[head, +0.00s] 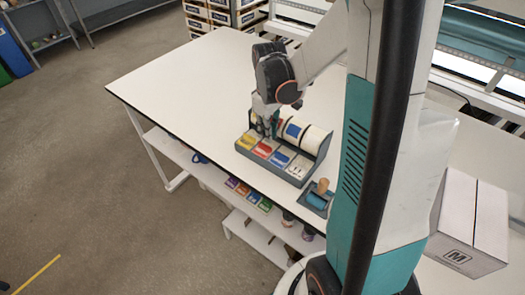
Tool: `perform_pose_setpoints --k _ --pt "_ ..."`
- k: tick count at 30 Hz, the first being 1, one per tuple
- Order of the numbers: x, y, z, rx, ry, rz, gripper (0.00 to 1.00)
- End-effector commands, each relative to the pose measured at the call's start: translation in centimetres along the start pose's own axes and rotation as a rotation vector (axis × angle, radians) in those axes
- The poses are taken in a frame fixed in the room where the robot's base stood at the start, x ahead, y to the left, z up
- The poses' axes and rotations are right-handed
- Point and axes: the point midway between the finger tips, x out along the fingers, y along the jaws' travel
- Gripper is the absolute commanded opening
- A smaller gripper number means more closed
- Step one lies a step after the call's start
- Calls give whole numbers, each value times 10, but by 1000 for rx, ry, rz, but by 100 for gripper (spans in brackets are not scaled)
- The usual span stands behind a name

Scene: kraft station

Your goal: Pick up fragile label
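A grey label dispenser (289,180) stands near the front edge of the white table. It has rolls at its back and a row of label cards at its front. The cards are yellow (247,142), red (265,148), blue (281,157) and white (298,168). Their print is too small to read, so I cannot tell for certain which is the fragile label. My gripper (265,128) points down at the dispenser's left part, just behind the yellow and red cards. Its fingers are small and dark here, and I cannot tell whether they touch or hold anything.
A blue tool with a wooden knob (318,193) lies right of the dispenser. A closed white box marked M (468,225) is at the right. Several coloured items (248,193) lie on the shelf below. The table's left part (185,85) is clear.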

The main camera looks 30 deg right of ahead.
Motion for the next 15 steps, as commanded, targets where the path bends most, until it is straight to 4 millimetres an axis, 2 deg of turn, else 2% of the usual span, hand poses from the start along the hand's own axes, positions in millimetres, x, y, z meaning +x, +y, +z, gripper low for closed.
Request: perform_pose_setpoints --k 9,15 --pt "43 -3 -2 0 0 0 12" --pt "51 -3 -2 0 0 0 12"
